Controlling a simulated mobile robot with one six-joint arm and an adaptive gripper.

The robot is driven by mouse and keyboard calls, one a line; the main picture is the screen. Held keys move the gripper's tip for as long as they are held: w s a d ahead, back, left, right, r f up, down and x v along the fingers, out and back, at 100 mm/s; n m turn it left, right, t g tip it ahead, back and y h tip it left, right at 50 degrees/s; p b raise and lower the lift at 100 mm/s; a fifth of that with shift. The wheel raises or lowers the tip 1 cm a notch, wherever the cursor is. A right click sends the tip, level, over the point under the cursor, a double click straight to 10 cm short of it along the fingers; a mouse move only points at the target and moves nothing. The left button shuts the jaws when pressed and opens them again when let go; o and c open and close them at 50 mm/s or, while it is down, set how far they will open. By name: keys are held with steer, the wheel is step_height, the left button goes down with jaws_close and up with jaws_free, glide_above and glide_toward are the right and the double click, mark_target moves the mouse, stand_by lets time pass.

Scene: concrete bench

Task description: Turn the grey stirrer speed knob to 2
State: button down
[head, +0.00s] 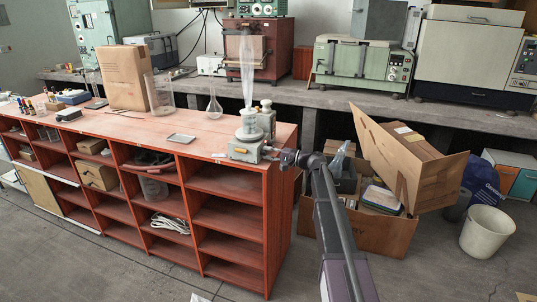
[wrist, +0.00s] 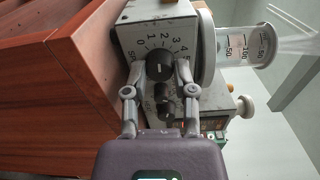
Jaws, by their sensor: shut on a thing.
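The stirrer (head: 243,150) is a grey unit at the right end of the red-brown shelf unit, with a glass vessel on top. In the wrist view its pale front panel (wrist: 139,12) carries a dark grey, round knob (wrist: 158,64) with a number scale around its upper side. A light mark shows on the knob, but I cannot tell which number it points to. My gripper (wrist: 160,74) is shut on this knob, one grey finger on each side. A second dark knob (wrist: 163,108) lies below it, between the fingers. In the head view my gripper (head: 284,157) meets the stirrer's right side.

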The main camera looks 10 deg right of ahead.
steer(key=shift+m, duration=1.2)
steer(key=shift+c, duration=2.2)
jaws_free()
steer(key=shift+d, duration=0.1)
steer(key=v, duration=1.1)
steer(key=shift+s+d, duration=0.25)
steer(key=shift+d, duration=0.1)
